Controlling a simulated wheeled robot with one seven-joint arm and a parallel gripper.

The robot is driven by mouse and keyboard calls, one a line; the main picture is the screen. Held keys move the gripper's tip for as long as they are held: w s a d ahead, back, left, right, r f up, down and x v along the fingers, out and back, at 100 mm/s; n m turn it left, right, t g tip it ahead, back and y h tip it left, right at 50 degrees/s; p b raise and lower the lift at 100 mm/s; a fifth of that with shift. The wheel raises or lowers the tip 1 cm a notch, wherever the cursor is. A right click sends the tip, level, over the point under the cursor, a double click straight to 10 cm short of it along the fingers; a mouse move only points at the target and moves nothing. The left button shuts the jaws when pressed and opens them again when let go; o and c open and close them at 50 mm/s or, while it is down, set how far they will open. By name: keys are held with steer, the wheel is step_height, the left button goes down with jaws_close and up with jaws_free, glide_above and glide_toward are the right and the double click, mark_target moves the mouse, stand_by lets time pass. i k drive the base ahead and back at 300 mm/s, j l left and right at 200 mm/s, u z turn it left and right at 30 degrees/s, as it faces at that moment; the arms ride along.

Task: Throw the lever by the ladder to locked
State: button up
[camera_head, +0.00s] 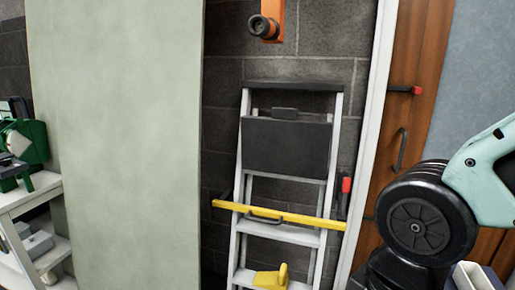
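A grey ladder (240,233) with a dark top panel (286,148) stands against the dark block wall. Just right of it, a lever with a red grip (346,185) points upward on a dark mount. A yellow bar (300,219) crosses the ladder's front, and its right end lies just below the lever. No locked mark is readable. My arm, with its round black joint, fills the lower right. I cannot make out my gripper's fingers, and nothing of mine touches the lever.
A brown door (418,45) right of a white frame (374,100) has a dark handle (401,150) and a red-tipped lever (405,89). An orange bracket (273,15) hangs above. A pale panel (120,140) and a shelf (40,190) with a green machine (30,140) stand left.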

mark_target(347, 181)
steer(key=i+l+u, duration=0.1)
steer(key=l, duration=0.3)
steer(key=i+l+u, duration=0.1)
steer(key=l, duration=0.25)
steer(key=i+l+u, duration=0.1)
steer(key=l, duration=0.3)
steer(key=i+l, duration=0.15)
steer(key=l, duration=0.3)
steer(key=u, duration=0.05)
